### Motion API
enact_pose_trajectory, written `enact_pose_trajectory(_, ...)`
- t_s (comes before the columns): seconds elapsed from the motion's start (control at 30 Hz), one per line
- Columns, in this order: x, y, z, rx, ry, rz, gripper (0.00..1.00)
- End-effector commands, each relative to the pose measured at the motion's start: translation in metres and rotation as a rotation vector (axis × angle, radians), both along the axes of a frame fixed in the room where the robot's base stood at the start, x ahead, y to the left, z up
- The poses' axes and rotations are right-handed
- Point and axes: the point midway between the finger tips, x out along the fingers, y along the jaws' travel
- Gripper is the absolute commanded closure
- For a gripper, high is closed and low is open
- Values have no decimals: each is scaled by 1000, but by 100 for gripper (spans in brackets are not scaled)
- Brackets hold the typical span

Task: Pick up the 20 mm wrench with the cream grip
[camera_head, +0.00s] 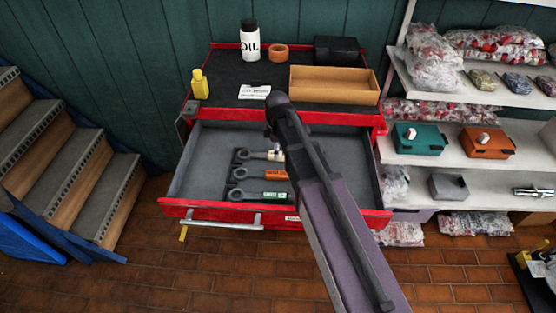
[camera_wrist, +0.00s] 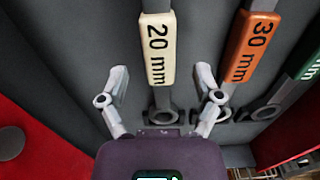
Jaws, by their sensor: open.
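The 20 mm wrench has a cream grip (camera_wrist: 158,52) with black "20 mm" lettering. It lies in the open red drawer with a dark grey inside, and is the rearmost of three wrenches in the head view (camera_head: 273,156). My gripper (camera_wrist: 161,72) is open. In the wrist view its two fingers stand on either side of the cream-grip wrench, apart from it, near the lower end of the grip. The wrench's ring end shows between the fingers. In the head view my arm hides most of my gripper and the grip's right end.
A 30 mm wrench with an orange grip (camera_wrist: 250,48) lies beside it, then one with a green grip (camera_wrist: 306,68). The drawer (camera_head: 215,145) is clear on its left side. Shelves stand right, stairs left.

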Motion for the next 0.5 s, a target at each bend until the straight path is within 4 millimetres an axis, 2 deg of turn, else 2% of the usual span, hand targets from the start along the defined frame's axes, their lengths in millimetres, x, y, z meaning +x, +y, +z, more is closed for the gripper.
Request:
enact_pose_trajectory(0.03, 0, 1, -8, 0, 0, 0, 17)
enact_pose_trajectory(0.2, 0, 0, -19, 0, 0, 0, 17)
enact_pose_trajectory(0.5, 0, 0, -25, 0, 0, 0, 17)
